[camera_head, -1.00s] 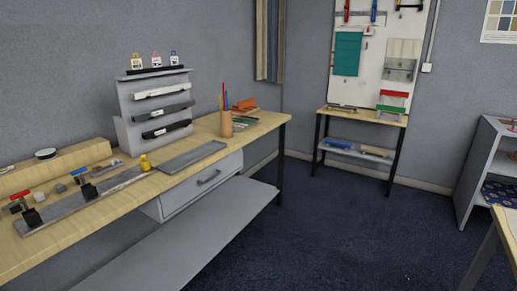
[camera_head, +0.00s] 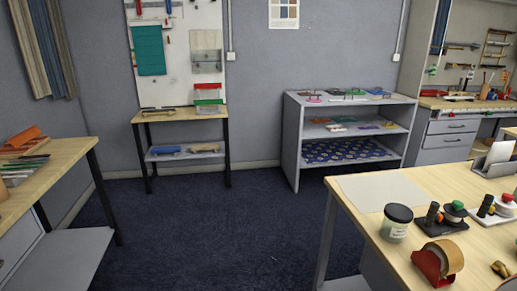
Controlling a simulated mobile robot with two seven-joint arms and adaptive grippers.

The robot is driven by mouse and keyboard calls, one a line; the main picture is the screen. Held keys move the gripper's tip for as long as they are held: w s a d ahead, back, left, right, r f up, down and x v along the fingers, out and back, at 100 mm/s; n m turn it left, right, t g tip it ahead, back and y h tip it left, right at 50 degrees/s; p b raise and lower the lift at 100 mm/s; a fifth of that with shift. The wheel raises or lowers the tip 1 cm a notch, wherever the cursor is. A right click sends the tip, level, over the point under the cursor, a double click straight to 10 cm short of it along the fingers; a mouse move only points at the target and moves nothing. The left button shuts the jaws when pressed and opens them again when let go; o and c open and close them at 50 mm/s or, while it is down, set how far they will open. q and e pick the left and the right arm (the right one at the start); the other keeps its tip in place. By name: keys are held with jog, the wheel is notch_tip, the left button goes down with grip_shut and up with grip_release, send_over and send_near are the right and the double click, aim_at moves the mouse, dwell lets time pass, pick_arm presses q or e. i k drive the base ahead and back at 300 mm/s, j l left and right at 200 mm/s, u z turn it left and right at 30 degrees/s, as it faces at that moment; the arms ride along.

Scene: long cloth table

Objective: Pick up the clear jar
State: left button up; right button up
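A clear jar (camera_head: 396,224) with a dark lid stands upright on the wooden table (camera_head: 375,212) at the lower right of the head view. It is near the table's left side, just in front of a pale flat sheet. Neither of my grippers shows in the head view.
A red tape dispenser (camera_head: 438,262) stands close in front of the jar. A grey shelf unit (camera_head: 345,130) stands behind. Open carpet (camera_head: 220,235) lies left of the table, with another workbench (camera_head: 50,175) at far left.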

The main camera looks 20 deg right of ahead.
aim_at(393, 232)
jog(key=i+u, duration=0.1)
jog(key=i, duration=1.3)
jog(key=i+z, duration=0.15)
jog(key=z, duration=1.3)
